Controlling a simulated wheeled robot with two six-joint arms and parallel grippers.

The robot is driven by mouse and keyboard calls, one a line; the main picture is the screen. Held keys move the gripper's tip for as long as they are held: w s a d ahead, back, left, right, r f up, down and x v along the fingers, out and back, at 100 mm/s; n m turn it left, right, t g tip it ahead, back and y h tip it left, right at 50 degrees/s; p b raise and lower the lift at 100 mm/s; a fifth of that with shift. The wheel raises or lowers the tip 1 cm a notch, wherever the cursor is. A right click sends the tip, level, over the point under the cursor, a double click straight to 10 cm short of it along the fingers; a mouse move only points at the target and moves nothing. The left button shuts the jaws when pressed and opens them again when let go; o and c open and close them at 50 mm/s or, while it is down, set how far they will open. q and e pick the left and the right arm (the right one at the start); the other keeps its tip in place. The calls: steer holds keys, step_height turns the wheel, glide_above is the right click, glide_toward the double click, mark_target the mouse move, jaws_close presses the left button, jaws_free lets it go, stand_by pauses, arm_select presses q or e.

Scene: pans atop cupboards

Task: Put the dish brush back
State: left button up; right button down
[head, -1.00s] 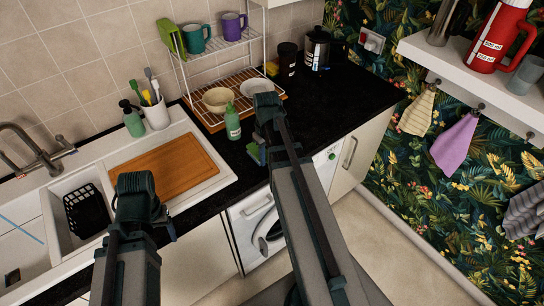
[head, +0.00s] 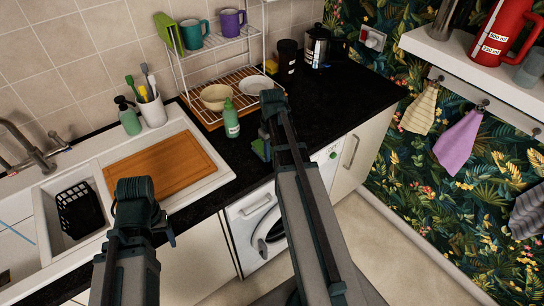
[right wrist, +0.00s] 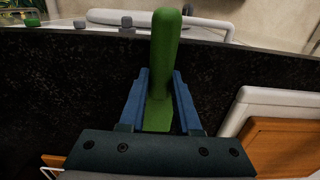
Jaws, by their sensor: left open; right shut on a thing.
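My right gripper (head: 262,146) is shut on a green thing that I take to be the dish brush (right wrist: 165,60). In the right wrist view its rounded green shaft stands up between the blue fingers. In the head view only a small green part shows, beside the counter's front edge, and my arm hides much of the gripper. My left gripper (head: 169,236) is low in front of the sink, its fingers mostly hidden by its own wrist, and nothing shows in it. A white cup (head: 152,110) holding several brushes with green, yellow and grey handles stands behind the sink.
A green soap bottle (head: 231,118) stands on the black counter near my right gripper. A wire rack (head: 242,82) with bowl, plate and mugs is behind it. A wooden board (head: 162,164) lies over the sink. The counter (head: 335,95) at right is largely clear.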

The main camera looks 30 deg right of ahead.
mark_target(272, 152)
steer(key=shift+r, duration=0.1)
steer(key=shift+f, duration=0.2)
steer(key=c, duration=0.6)
jaws_free()
steer(key=shift+r, duration=0.15)
step_height(272, 152, up, 12)
steer(key=p, duration=1.2)
